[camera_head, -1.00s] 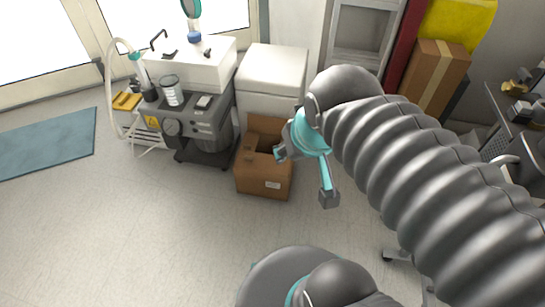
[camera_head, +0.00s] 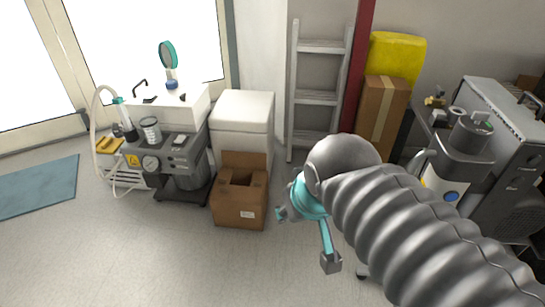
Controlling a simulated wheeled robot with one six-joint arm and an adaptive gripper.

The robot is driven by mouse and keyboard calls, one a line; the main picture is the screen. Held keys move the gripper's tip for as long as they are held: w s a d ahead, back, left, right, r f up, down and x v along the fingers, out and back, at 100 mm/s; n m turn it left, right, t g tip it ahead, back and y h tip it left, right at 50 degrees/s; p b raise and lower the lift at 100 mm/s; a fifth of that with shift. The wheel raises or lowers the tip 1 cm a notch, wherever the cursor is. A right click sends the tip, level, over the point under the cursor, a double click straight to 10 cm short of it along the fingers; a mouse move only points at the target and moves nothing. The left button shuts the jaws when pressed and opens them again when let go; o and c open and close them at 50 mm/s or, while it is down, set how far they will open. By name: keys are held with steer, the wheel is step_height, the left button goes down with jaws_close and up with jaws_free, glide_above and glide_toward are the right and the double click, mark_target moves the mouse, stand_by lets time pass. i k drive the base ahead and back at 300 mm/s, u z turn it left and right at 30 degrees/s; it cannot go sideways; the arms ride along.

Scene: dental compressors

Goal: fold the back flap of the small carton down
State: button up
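The small brown carton (camera_head: 239,213) stands on the floor in front of a white cabinet, with a white label on its front. Its top is open and the inside is dark. The back flap (camera_head: 244,161) stands up against the cabinet front. Shorter flaps show at the sides; their exact angle is hard to tell. My gripper (camera_head: 306,238), teal and grey, is to the right of the carton in the picture. Its two fingers are spread wide with nothing between them. The left fingertip is close to the carton's right side in the picture, apparently not touching it.
The white cabinet (camera_head: 243,122) is right behind the carton. A grey compressor cart (camera_head: 178,158) with a hose stands to the left. A ladder (camera_head: 318,98), a tall taped box (camera_head: 382,117) and a yellow bag (camera_head: 397,58) are behind at right. The floor in front is clear.

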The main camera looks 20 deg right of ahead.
mark_target(230, 158)
steer(key=z, duration=0.15)
steer(key=i, duration=1.15)
steer(key=u, duration=0.45)
